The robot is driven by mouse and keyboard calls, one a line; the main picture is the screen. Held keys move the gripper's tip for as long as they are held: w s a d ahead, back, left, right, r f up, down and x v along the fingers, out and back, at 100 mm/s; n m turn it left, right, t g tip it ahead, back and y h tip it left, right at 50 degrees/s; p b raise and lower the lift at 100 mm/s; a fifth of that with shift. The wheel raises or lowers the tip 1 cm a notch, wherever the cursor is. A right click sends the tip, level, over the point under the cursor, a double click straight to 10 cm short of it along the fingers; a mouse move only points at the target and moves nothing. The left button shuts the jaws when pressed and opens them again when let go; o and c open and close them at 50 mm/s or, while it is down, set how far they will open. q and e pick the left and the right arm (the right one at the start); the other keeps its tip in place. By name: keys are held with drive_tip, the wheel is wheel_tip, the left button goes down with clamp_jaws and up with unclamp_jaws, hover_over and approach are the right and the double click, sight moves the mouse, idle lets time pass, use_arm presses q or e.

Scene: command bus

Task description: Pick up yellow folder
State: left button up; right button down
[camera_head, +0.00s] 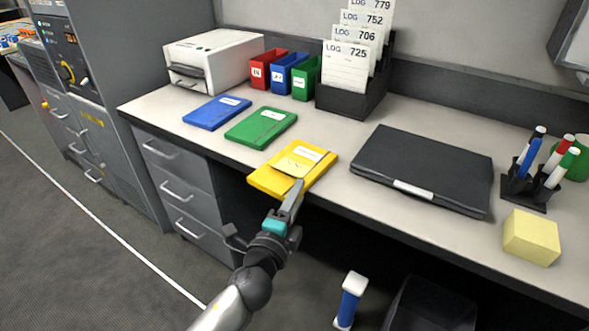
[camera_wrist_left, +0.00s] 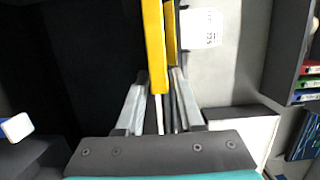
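The yellow folder (camera_head: 265,178) lies at the front edge of the desk, part of it sticking out past the edge. It has a white label and a paler yellow piece on top. My left gripper (camera_head: 297,186) is at its front right edge, reaching in from below the desk edge. In the left wrist view the folder (camera_wrist_left: 154,45) shows edge-on between the fingertips of my left gripper (camera_wrist_left: 161,78), which sit close against both its sides and look shut on it. My right gripper is in neither view.
Green (camera_head: 261,126) and blue (camera_head: 217,112) folders lie to the left. A black closed case (camera_head: 425,165) lies to the right, with a pen holder (camera_head: 524,190) and a pale yellow block (camera_head: 531,237) beyond. A black file rack (camera_head: 347,102) stands behind. A blue-and-white object (camera_head: 349,302) is below the desk.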

use_arm(q)
drive_tip(key=shift+w, duration=0.1)
clamp_jaws()
drive_tip(key=shift+r, duration=0.1)
idle(0.5)
